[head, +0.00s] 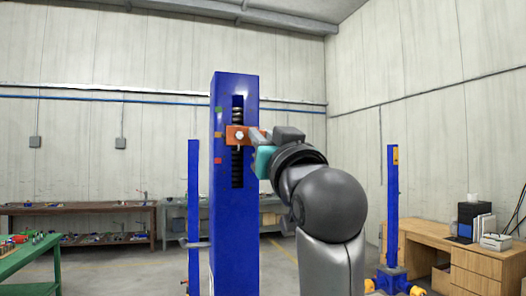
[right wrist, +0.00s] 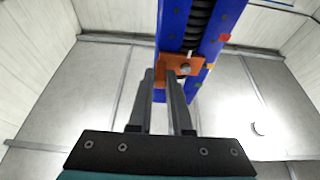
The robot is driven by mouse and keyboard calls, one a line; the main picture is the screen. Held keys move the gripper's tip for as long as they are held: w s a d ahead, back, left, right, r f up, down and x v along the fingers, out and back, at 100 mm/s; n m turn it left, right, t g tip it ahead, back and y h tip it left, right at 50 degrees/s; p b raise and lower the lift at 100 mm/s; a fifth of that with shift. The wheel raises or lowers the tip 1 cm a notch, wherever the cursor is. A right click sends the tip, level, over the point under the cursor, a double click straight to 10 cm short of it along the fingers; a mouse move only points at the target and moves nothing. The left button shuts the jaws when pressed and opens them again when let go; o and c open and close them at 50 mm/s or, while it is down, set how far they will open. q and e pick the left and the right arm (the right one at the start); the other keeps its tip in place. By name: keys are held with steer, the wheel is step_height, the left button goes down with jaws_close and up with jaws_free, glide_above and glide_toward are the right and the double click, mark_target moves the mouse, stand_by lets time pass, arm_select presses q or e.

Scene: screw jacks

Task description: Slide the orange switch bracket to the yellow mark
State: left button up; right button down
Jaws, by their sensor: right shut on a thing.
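The orange switch bracket (head: 231,141) sits across the dark screw slot of the tall blue column (head: 225,210), with a round pale bolt head on its face. A green mark, an orange-yellow mark (head: 218,134) and a red mark (head: 217,161) run down the column's left side. The bracket is about level with the orange-yellow mark. My right gripper (head: 259,137) is shut on the bracket's right end. In the right wrist view, both fingers reach the orange bracket (right wrist: 170,72), and the yellow mark (right wrist: 210,66) shows beside it. My left gripper is out of view.
Another blue column (head: 392,200) stands at the right, near a wooden desk (head: 475,262) with boxes. A workbench (head: 80,209) lines the back wall, and a green table (head: 28,255) stands at the left. Open floor lies between.

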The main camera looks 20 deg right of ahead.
steer(key=shift+r, duration=0.15)
steer(key=c, duration=1.1)
jaws_free()
steer(key=shift+b+v, duration=4.95)
steer(key=shift+v, duration=2.65)
